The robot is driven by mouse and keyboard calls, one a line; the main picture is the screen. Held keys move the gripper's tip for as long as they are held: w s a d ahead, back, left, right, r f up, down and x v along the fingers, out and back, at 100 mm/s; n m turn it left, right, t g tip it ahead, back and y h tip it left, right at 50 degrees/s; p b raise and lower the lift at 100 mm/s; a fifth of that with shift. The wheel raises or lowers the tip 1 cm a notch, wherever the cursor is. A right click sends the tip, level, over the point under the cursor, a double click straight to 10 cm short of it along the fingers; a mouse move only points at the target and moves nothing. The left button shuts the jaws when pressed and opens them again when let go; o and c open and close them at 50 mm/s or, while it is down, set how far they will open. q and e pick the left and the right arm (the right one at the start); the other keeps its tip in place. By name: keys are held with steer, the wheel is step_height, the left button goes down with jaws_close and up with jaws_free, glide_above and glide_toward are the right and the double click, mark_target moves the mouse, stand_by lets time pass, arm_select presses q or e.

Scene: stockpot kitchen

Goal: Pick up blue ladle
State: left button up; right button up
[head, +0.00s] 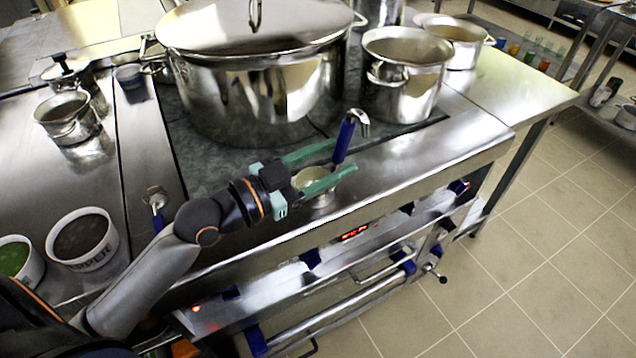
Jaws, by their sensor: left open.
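The blue ladle (343,143) stands tilted at the front edge of the stove top, its blue handle pointing up to a metal hook end. A metal bowl or cup (318,197) at the handle's foot looks like the ladle's bowl, partly hidden by my gripper. My left gripper (345,157) is open, its two green fingers reaching right, one on each side of the lower handle in the picture. I cannot tell whether they touch it. My right gripper is not in view.
A large lidded stockpot (260,95) stands just behind the gripper. A steel pot (402,88) stands to its right. At left are a labelled bowl of dark contents (112,240), a green-filled bowl (34,268) and another blue-handled utensil (158,218). The counter front at right is clear.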

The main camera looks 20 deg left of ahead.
arm_select(q)
steer(key=x, duration=0.4)
steer(key=shift+w+d+p, duration=0.15)
steer(key=shift+w+p, duration=0.05)
steer(key=shift+p, duration=0.15)
jaws_close()
stand_by(1.1)
